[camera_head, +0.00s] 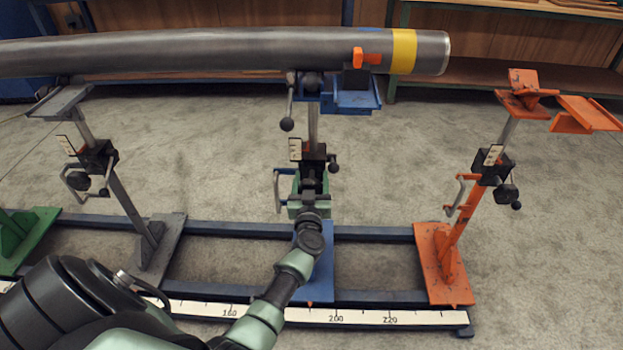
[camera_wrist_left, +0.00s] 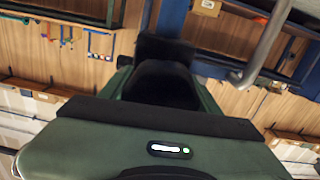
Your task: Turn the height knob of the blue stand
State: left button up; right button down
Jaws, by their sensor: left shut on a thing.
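The blue stand stands in the middle of the head view, with a blue top plate (camera_head: 357,97) and a blue base (camera_head: 318,262). Its black clamp block (camera_head: 316,153) carries a small black ball handle (camera_head: 334,167) on the right and a grey crank handle (camera_head: 277,190) on the left. My left gripper (camera_head: 311,178) is at the front of this block, shut on the height knob, which it mostly hides. In the left wrist view the dark fingers (camera_wrist_left: 163,80) are together, and the knob cannot be made out. My right gripper is not in view.
A long grey pipe (camera_head: 220,52) with a yellow band (camera_head: 403,51) lies across the stand tops. An orange stand (camera_head: 445,255) is at right, a grey stand (camera_head: 128,205) at left. A blue rail frame with a ruler (camera_head: 400,317) runs along the floor. Shelves line the back.

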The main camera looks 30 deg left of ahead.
pick_arm(q)
jog(key=n, duration=0.2)
jog(key=shift+n+p, duration=0.3)
jog(key=shift+n, duration=0.1)
jog(key=n, duration=0.2)
jog(key=shift+n, duration=1.2)
jog(key=n, duration=0.3)
jog(key=shift+s+a+f+n, duration=0.1)
jog(key=shift+a+f+n, duration=0.05)
jog(key=shift+n, duration=0.15)
jog(key=n+b, duration=0.1)
jog(key=n, duration=0.3)
jog(key=shift+f+n, duration=0.1)
jog(key=shift+n, duration=0.2)
jog(key=n+b, duration=0.2)
jog(key=n, duration=0.3)
jog(key=shift+f+n, duration=0.1)
jog(key=shift+n, duration=0.2)
jog(key=shift+n+b, duration=0.35)
jog(key=shift+n, duration=0.45)
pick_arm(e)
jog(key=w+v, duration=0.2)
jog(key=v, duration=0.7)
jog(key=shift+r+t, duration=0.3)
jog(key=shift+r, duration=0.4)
